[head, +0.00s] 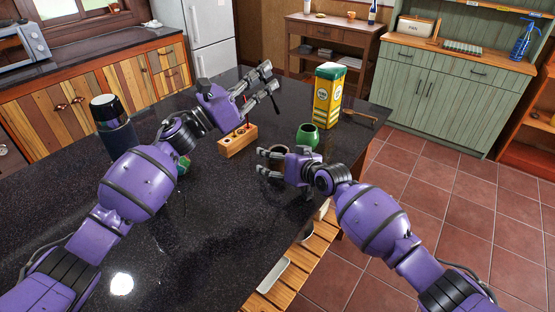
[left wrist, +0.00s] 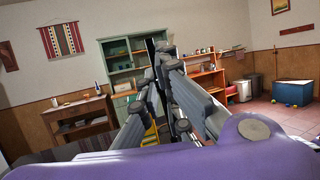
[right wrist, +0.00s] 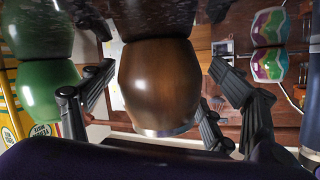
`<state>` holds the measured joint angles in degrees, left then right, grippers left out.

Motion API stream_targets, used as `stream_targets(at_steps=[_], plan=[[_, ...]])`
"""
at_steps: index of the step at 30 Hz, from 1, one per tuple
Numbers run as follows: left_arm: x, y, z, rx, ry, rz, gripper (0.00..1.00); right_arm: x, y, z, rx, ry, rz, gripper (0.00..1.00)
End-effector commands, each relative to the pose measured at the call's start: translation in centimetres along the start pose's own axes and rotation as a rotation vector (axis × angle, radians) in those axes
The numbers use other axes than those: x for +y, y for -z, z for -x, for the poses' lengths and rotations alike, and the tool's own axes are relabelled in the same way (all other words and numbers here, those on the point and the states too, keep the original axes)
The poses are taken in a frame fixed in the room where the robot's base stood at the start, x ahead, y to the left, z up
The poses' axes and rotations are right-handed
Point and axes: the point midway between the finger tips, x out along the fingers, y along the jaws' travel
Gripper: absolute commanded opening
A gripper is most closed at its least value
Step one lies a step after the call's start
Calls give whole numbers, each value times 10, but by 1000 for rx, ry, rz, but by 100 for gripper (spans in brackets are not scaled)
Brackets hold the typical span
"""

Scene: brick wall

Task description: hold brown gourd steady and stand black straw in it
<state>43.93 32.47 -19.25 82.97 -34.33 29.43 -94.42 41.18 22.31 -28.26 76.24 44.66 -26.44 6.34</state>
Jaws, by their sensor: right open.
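The brown gourd (right wrist: 160,85) stands on the dark counter between the spread fingers of my right gripper (right wrist: 160,88), apart from both. In the head view the gourd (head: 279,148) is partly hidden behind my right gripper (head: 263,161), which is open. My left gripper (head: 268,78) is raised above the counter, beyond the wooden holder. In the left wrist view my left gripper (left wrist: 168,58) has its fingers close together on a thin dark stick, the black straw (left wrist: 151,48). The straw's lower part is hard to make out.
A wooden holder (head: 237,142) stands left of the gourd. A green gourd (head: 308,135) and a yellow package (head: 327,98) stand to the right. A multicoloured gourd (right wrist: 268,60) is nearby. A dark flask (head: 114,130) stands at the left. The counter's front left is clear.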

Motion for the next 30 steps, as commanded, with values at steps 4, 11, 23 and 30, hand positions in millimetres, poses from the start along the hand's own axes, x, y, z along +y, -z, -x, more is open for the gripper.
stream_targets(at_steps=[4, 11, 23, 30], plan=[[0, 0, 0, 0, 0, 0, 0, 0, 0, 0, 0, 0, 0, 65], [0, 0, 0, 0, 0, 0, 0, 0, 0, 0, 0, 0, -1, 34], [0, 14, 5, 0, -2, 2, 0, 0, 0, 0, -1, 0, -1, 24], [0, 30, 11, 0, -1, 1, 0, 0, 0, 0, -1, 0, -1, 24]])
